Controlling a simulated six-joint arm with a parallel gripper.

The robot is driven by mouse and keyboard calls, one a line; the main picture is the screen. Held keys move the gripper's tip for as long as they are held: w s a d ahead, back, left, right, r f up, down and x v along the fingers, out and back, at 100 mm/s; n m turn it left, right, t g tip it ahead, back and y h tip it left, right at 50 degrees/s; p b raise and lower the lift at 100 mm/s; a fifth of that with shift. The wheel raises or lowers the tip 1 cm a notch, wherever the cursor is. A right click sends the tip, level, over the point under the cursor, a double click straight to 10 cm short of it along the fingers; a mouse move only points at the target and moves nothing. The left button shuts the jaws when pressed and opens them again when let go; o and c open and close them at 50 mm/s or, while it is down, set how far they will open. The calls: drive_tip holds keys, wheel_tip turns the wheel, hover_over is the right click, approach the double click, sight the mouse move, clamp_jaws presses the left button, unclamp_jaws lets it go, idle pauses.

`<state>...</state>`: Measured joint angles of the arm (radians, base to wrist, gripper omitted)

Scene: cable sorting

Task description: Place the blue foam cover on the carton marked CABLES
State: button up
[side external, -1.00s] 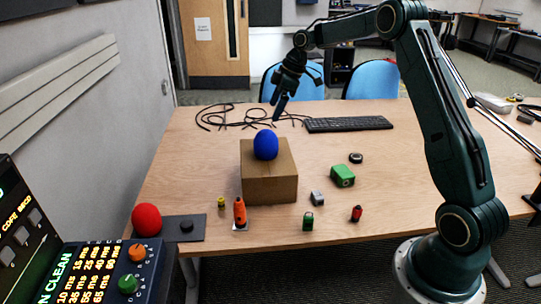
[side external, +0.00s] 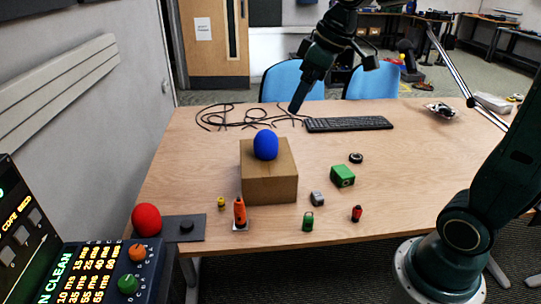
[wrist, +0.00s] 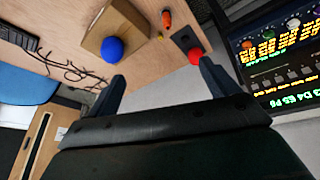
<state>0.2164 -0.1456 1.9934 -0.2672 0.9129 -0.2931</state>
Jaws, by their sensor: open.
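The blue foam cover (side external: 266,145) rests on top of the brown carton (side external: 269,184), near its back edge. No marking on the carton is readable from here. In the wrist view the blue foam cover (wrist: 112,49) also sits on the carton (wrist: 104,24). My gripper (side external: 296,108) is raised behind and to the right of the carton, apart from the cover. In the wrist view its two fingers (wrist: 162,88) are spread wide with nothing between them.
A keyboard (side external: 349,124) and black cables (side external: 240,117) lie at the back of the table. A green box (side external: 343,176), a red foam ball (side external: 146,220), an orange item (side external: 240,213) and several small pieces surround the carton. The right side of the table is mostly clear.

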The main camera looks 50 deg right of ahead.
drive_tip(key=s+a+f+m, duration=0.1)
drive_tip(key=s+f, duration=0.1)
drive_tip(key=s, duration=0.7)
drive_tip(key=s+a+f+m+t+h, duration=0.1)
drive_tip(key=s+f+m, duration=0.1)
drive_tip(key=s, duration=0.6)
drive_tip(key=shift+s+a+m, duration=0.3)
drive_tip(key=shift+s+a, duration=0.05)
drive_tip(key=shift+a, duration=0.05)
